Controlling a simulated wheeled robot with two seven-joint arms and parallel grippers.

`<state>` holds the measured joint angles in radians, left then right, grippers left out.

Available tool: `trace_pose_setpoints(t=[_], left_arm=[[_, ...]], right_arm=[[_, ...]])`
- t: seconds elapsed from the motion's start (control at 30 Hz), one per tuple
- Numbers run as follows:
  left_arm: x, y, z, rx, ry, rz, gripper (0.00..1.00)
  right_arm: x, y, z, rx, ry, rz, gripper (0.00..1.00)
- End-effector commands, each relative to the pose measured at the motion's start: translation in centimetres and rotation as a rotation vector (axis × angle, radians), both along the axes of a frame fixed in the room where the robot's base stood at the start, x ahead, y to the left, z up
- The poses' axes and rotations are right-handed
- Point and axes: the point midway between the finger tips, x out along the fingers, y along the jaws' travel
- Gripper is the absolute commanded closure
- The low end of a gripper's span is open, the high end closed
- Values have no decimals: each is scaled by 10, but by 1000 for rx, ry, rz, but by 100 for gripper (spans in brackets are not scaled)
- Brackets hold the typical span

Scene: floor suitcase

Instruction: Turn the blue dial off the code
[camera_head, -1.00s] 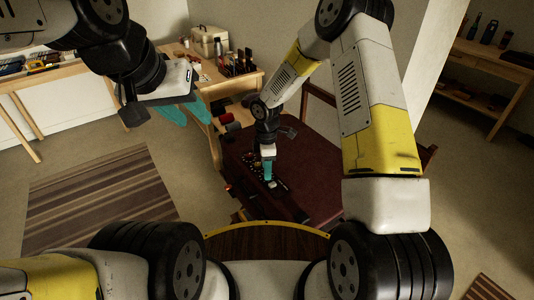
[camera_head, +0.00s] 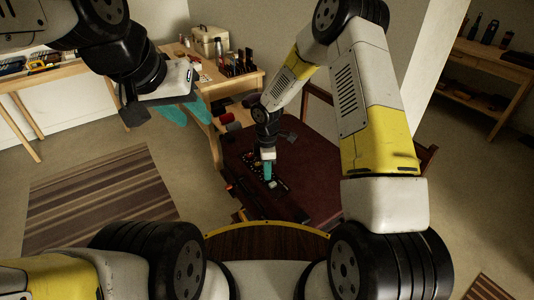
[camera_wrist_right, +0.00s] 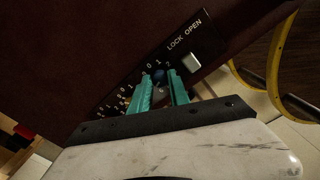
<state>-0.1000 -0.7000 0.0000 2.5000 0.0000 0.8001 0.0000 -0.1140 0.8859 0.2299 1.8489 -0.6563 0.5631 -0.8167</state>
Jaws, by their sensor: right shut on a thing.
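A dark red suitcase (camera_head: 318,172) stands in front of me with a black lock panel (camera_wrist_right: 181,53) on its surface. The dial's exact reading is too small to tell. My left gripper (camera_head: 187,114) hangs empty at upper left, its fingers apart.
A wooden table (camera_head: 240,82) with a beige case (camera_head: 209,42) and tools stands behind the suitcase. A workbench (camera_head: 40,77) is at the left and a wooden shelf (camera_head: 490,64) at the right. A striped rug (camera_head: 95,200) lies on open floor at left.

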Motion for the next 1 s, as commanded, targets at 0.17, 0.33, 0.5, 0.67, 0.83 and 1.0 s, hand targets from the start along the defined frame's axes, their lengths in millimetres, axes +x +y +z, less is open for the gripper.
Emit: trace_pose_setpoints(t=[0.17,0.33,0.5,0.67,0.83,1.0], left_arm=[[0,0,0,0,0,0,64],[0,0,0,0,0,0,64],[0,0,0,0,0,0,64],[0,0,0,0,0,0,64],[0,0,0,0,0,0,64],[0,0,0,0,0,0,64]], right_arm=[[0,1,0,0,-1,-71,100],[0,0,1,-1,-1,-194,100],[0,1,1,0,-2,-351,100],[0,0,1,0,-2,-504,100],[1,1,1,0,-3,-666,100],[1,1,1,1,-3,-824,100]])
